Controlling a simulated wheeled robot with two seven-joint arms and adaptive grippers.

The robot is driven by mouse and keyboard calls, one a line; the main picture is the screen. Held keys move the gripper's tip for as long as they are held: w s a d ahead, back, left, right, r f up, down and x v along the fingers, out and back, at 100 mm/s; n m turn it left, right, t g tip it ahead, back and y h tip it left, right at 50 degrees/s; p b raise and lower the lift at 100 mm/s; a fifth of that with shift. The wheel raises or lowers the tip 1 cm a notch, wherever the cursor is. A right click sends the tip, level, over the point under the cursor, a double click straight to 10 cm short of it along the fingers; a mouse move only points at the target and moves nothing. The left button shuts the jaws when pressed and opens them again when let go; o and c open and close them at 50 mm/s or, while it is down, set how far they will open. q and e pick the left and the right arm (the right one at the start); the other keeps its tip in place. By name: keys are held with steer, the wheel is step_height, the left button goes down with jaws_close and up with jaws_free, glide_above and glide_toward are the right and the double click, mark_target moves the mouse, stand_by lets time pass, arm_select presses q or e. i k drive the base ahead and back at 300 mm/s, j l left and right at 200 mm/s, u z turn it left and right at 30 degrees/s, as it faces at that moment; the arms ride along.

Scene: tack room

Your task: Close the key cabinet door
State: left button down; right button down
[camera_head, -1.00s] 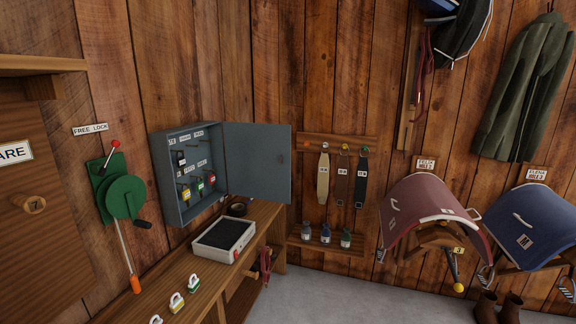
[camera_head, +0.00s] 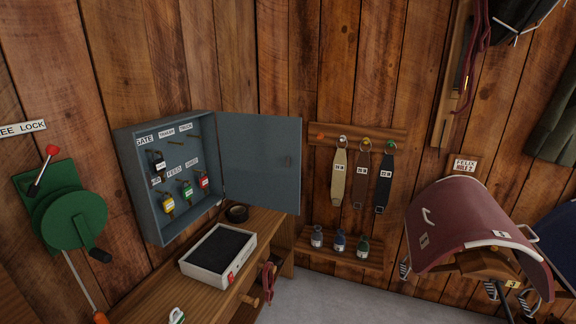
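The grey key cabinet (camera_head: 150,215) hangs on the plank wall at the left, above the wooden bench. Its door (camera_head: 258,160) stands wide open, swung out to the right from the cabinet's right side. Inside are labelled hooks. A dark-tagged key, a yellow-tagged key (camera_head: 167,203), a green-tagged key (camera_head: 187,191) and a red-tagged key (camera_head: 203,180) hang there. Neither of my grippers is in the head view.
On the bench (camera_head: 148,293) below sit a white tray with a dark inset (camera_head: 205,270) and a dark roll (camera_head: 237,213). A green crank winch (camera_head: 70,220) is left of the cabinet. A strap rack (camera_head: 350,136) and a red saddle (camera_head: 470,225) are to the right.

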mark_target(254, 149)
steer(key=i+l+u, duration=0.1)
steer(key=i+u, duration=0.15)
steer(key=i, duration=0.2)
steer(key=i+l+u, duration=0.2)
steer(key=i, duration=0.25)
